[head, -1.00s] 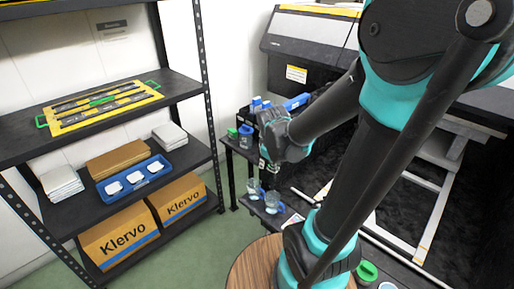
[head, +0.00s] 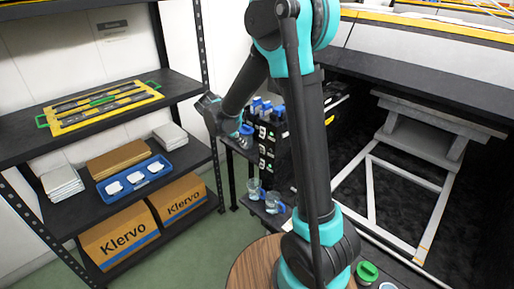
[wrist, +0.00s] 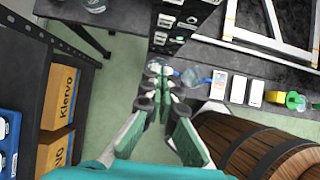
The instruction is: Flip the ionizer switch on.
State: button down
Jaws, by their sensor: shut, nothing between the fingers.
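A black unit (head: 282,158) with several small white panels on its side stands beyond my arm in the head view. The wrist view shows its paneled face (wrist: 178,24) at the top centre. I cannot tell which of these, if any, is the ionizer switch. My gripper (wrist: 161,74) has its fingers shut and empty, pointing toward the lower part of the unit in the wrist picture. I cannot tell whether the fingertips touch anything. In the head view my gripper (head: 238,130) is just left of the unit, partly blending with the things behind it.
Blue-capped bottles (head: 262,106) stand at the top of the unit. Clear jugs (head: 273,203) sit on a low dark shelf below. A wooden barrel (wrist: 245,146) is at right in the wrist view. A shelf rack with Klervo boxes (head: 118,238) stands at left.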

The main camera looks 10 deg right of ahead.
aim_at(262, 150)
jog(key=shift+f, duration=0.1)
jog(key=w+d+f, duration=0.5)
jog(key=d+f, duration=0.2)
jog(key=shift+w+d, duration=0.2)
jog(key=shift+d, duration=0.05)
dwell(0.4)
jog(key=shift+w+d+r+g+y, duration=0.2)
jog(key=shift+w+d+g+y, duration=0.1)
jog(key=shift+d+g+y, duration=0.15)
jog(key=shift+a, duration=0.15)
